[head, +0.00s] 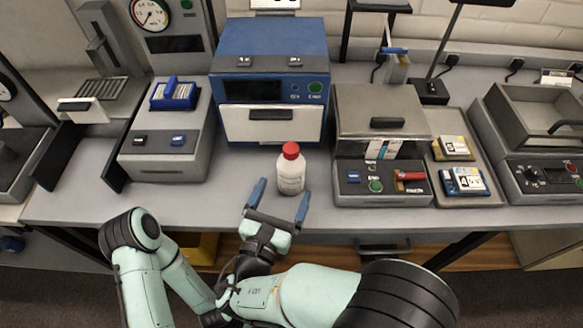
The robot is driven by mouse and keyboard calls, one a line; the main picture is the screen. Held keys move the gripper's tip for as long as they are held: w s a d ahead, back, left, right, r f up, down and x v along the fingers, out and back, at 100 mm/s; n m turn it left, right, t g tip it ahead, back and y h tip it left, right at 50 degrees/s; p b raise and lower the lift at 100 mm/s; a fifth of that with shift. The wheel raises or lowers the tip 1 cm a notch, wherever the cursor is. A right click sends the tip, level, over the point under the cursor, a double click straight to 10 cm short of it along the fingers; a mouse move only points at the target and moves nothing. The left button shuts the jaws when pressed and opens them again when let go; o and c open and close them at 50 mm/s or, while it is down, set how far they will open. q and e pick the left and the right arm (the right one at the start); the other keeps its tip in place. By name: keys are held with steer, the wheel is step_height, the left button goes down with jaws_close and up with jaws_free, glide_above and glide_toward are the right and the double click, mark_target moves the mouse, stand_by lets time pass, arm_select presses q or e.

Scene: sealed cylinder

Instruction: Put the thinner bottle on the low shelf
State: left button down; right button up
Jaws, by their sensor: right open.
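A white bottle (291,173) with a red cap and a printed label stands upright on the grey bench, in front of the blue machine. It is the only bottle I see clearly. My right gripper (283,189) is open, with blue fingers pointing at the bottle from the near side. The fingers lie to either side of the bottle's lower front, and I cannot tell whether they touch it. A low brown wooden shelf (455,256) shows under the bench, partly hidden by my right arm. My left arm is at lower left; its gripper does not show.
A yellow bin (205,247) is under the bench. The bench's front edge runs below the bottle.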

mark_target(291, 172)
steer(key=shift+x, duration=3.15)
steer(key=c, duration=1.3)
steer(key=shift+c, duration=0.2)
steer(key=shift+r, duration=0.15)
step_height(291, 172, up, 20)
steer(key=p, duration=0.4)
